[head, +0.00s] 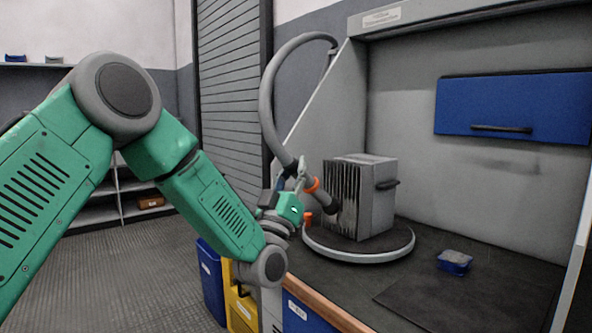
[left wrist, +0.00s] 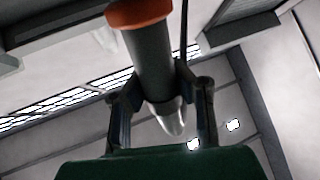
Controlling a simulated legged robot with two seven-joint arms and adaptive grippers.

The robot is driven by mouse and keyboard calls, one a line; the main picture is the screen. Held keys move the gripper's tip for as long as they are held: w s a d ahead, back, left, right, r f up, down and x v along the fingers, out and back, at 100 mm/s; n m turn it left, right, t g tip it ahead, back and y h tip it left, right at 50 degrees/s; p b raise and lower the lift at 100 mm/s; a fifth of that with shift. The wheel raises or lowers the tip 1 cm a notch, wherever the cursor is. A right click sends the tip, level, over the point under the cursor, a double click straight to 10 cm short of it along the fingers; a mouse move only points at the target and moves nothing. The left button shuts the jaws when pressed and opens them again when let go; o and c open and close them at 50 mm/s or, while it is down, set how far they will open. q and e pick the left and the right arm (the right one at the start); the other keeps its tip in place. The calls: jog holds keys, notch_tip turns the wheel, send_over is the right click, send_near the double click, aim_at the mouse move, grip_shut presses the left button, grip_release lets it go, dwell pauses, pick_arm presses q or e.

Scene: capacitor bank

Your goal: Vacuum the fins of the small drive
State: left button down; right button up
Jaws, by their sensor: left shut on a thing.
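The small drive (head: 372,200) is a grey box with a dark finned face on its left side and a black handle on its right side. It stands on a round turntable (head: 375,256). My left gripper (head: 297,180) is shut on the vacuum nozzle (head: 325,196), a grey tube with an orange collar. The nozzle points right, its dark end at the lower part of the fins; I cannot tell whether it touches them. The left wrist view shows the nozzle (left wrist: 152,65) between both fingers (left wrist: 160,105). My right gripper is not in view.
A grey hose (head: 267,100) arches from the booth's side wall down to the nozzle. A small blue box (head: 455,262) sits on the dark bench right of the turntable. A blue cabinet (head: 515,105) hangs on the back wall. Blue and yellow bins (head: 240,308) stand below the bench.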

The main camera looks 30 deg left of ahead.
pick_arm(q)
jog(key=shift+d, duration=0.1)
jog(key=d, duration=0.1)
jog(key=s+d, duration=0.1)
jog(key=d, duration=0.1)
jog(key=shift+s+d, duration=0.2)
jog(key=shift+s, duration=0.05)
dwell(0.5)
dwell(0.6)
notch_tip(320, 180, down, 4)
jog(key=shift+r, duration=0.15)
dwell(0.6)
jog(key=shift+w+a, duration=0.1)
jog(key=shift+a, duration=0.1)
dwell(0.4)
jog(key=shift+w+a, duration=0.35)
jog(key=shift+a, duration=0.5)
jog(key=shift+w+a, duration=0.35)
jog(key=shift+a, duration=0.45)
